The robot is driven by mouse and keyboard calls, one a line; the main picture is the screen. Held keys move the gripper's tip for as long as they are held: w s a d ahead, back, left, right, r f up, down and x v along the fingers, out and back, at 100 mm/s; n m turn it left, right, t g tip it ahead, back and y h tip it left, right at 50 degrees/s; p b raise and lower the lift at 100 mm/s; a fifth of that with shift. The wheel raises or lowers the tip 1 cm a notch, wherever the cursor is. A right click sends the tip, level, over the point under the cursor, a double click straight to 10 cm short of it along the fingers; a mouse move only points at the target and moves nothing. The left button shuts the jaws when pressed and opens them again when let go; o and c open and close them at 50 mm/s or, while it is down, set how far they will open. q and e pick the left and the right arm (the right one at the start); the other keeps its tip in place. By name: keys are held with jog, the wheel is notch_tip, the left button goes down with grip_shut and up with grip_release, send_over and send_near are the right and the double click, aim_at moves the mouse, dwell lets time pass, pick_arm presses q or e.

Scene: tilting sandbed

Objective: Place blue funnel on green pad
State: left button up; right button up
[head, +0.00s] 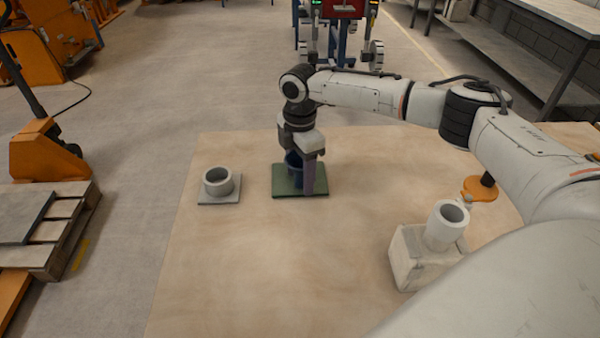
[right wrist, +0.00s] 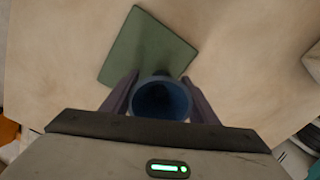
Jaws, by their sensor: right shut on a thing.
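The green pad (head: 284,192) lies flat on the tan board, left of its middle in the head view. It also shows in the right wrist view (right wrist: 145,48), just beyond the fingers. My right gripper (head: 309,178) points down at the pad and is shut on the blue funnel (head: 293,161). In the right wrist view the funnel's round open mouth (right wrist: 160,99) sits upright between the two fingers (right wrist: 160,95). The funnel is over or on the pad; I cannot tell whether its bottom touches. My left gripper is not in view.
A grey ring on a grey plate (head: 219,196) stands left of the pad. A white cylinder (head: 447,223) rests at a pale block (head: 410,262) on the right. An orange disc (head: 480,188) is behind it. The board's front middle is clear.

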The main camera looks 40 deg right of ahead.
jog(key=shift+f, duration=0.1)
jog(key=o, duration=1)
jog(key=shift+o, duration=0.2)
notch_tip(320, 180, up, 12)
jog(key=shift+r, duration=0.2)
